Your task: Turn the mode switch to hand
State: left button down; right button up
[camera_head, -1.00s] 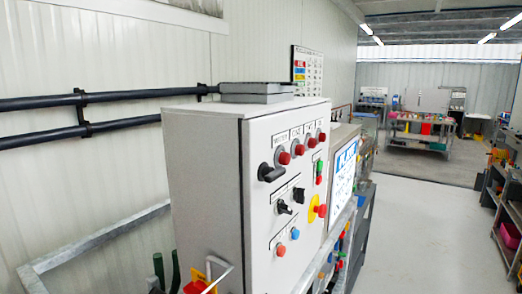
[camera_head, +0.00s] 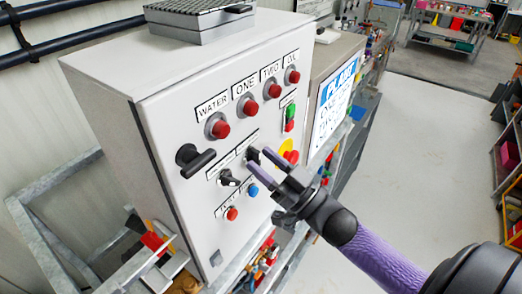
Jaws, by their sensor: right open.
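A grey control cabinet (camera_head: 165,150) fills the middle of the view. Its front has two black rotary switches with small labels that I cannot read. One switch (camera_head: 229,179) sits in the middle row and is clear of my gripper. The other switch (camera_head: 252,154) is up and to the right of it, partly hidden by my fingers. My right gripper (camera_head: 259,157) is open, with its purple-tipped fingers at this second switch. I cannot tell whether they touch it or which of the two is the mode switch. My left gripper is out of view.
Red lamps (camera_head: 220,129) line the top row. A black handle (camera_head: 195,160) is at left. A red stop button on yellow (camera_head: 289,152) lies close to my fingers. Red and blue buttons (camera_head: 253,190) sit below. The floor at right (camera_head: 430,160) is clear.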

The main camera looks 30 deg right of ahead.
jog(key=shift+w+a+r, duration=0.2)
jog(key=shift+w+a, duration=0.1)
jog(key=shift+w, duration=0.1)
jog(key=shift+c, duration=0.7)
grip_shut()
jog(key=shift+n, duration=0.4)
jog(key=n+g+y, duration=0.1)
jog(key=n, duration=0.1)
jog(key=n+g+y, duration=0.1)
jog(key=n+y, duration=0.1)
jog(key=n, duration=0.1)
jog(key=n+g, duration=0.1)
jog(key=n, duration=0.2)
jog(key=n+g+y, duration=0.1)
jog(key=n, duration=0.2)
jog(key=shift+y, duration=0.3)
jog(key=shift+n+g, duration=0.3)
jog(key=shift+n, duration=0.2)
